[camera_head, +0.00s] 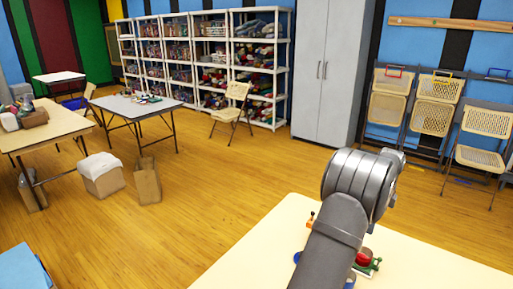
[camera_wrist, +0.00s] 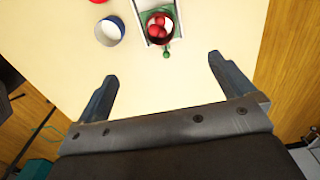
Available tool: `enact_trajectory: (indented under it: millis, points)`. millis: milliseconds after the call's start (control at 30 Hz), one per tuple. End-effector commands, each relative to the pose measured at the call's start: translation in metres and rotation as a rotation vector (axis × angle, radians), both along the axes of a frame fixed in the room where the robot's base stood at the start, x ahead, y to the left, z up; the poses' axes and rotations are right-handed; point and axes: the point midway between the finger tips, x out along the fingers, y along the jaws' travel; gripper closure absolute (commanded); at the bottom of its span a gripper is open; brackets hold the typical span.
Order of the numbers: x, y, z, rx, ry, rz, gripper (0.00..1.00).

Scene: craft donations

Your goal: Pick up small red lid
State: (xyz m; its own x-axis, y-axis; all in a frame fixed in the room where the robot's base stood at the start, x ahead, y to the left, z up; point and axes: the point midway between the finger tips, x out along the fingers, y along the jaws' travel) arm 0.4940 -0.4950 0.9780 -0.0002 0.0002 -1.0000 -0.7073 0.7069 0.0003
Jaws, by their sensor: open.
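At the top edge of the wrist view, a flat red piece (camera_wrist: 98,1) is mostly cut off; it may be the small red lid, but I cannot tell. A round container holding several red balls (camera_wrist: 158,27) sits on a green piece with pale rails (camera_wrist: 140,14). My gripper (camera_wrist: 163,67) is open and empty above the cream table, its fingers apart below these things in the picture. In the head view, my arm hides the gripper and part of the tabletop; a red round thing (camera_head: 363,257) shows beside it.
A blue-rimmed cup with a white inside (camera_wrist: 110,31) stands left of the red balls. A small orange thing (camera_head: 311,221) shows left of my arm. The cream table (camera_head: 430,268) is bare at its right. Shelves, chairs and other tables stand farther off.

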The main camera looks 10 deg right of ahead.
Motion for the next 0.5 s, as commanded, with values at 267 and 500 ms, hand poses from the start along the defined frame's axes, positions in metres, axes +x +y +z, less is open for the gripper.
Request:
enact_trajectory:
  millis: [267, 500]
  points:
    - [0.000, 0.000, 0.000, 0.000, 0.000, 0.000, 0.15]
    - [0.005, 0.031, -0.005, 0.001, 0.001, 0.191, 0.15]
